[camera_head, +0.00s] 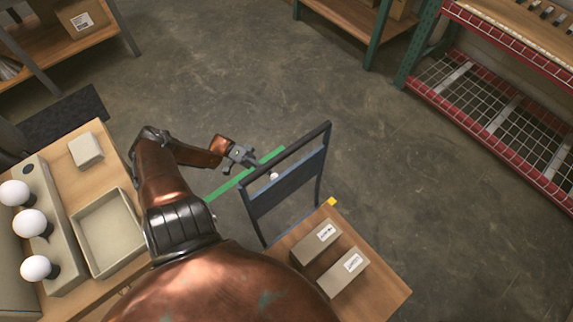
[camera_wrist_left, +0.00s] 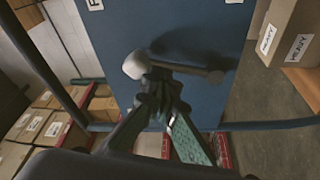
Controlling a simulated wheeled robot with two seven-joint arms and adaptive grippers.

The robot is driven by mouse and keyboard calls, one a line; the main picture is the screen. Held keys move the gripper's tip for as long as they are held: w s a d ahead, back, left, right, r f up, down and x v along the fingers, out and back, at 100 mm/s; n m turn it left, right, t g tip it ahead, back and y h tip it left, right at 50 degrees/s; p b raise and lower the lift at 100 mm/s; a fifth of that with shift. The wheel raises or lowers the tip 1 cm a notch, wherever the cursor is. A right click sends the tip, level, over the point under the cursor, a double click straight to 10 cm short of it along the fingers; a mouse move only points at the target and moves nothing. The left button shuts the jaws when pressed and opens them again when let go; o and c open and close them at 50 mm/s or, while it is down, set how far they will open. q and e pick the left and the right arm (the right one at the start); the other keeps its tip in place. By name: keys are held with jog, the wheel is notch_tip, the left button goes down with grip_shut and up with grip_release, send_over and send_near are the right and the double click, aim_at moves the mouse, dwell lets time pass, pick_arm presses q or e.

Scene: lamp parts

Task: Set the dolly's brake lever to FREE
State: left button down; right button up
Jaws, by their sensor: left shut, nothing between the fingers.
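The dolly has a wooden deck (camera_head: 388,295) and a dark upright handle frame with a blue panel (camera_head: 290,188). The panel also fills the middle of the left wrist view (camera_wrist_left: 110,40). On it, the dark brake lever (camera_wrist_left: 180,50) runs from a pivot at the right to a white ball knob (camera_wrist_left: 133,66) at the left. The knob shows in the head view (camera_head: 274,177). White labels (camera_wrist_left: 95,4) at the panel's top are cut off and unreadable. My left gripper (camera_head: 257,163) is shut and empty, its tips (camera_wrist_left: 160,88) beside the knob; contact cannot be told. My right gripper is out of view.
Two labelled boxes (camera_head: 316,242) lie on the dolly's deck. A bench at the left holds a tray (camera_head: 108,232) and several white bulbs (camera_head: 30,223). A red-edged rack (camera_head: 490,130) stands at the right. The floor beyond the dolly is clear.

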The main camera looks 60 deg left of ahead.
pick_arm(q)
jog(key=shift+s+f, duration=0.1)
jog(key=shift+s, duration=0.3)
jog(key=shift+s+d+f, duration=0.15)
jog(key=shift+s, duration=0.15)
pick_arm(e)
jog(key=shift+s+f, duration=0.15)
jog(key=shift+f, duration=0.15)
pick_arm(q)
jog(key=shift+s, duration=0.1)
jog(key=s+a+b, duration=0.1)
jog(key=a+b, duration=0.2)
jog(key=a, duration=0.8)
jog(key=shift+s+a, duration=0.25)
jog(key=shift+s, duration=0.15)
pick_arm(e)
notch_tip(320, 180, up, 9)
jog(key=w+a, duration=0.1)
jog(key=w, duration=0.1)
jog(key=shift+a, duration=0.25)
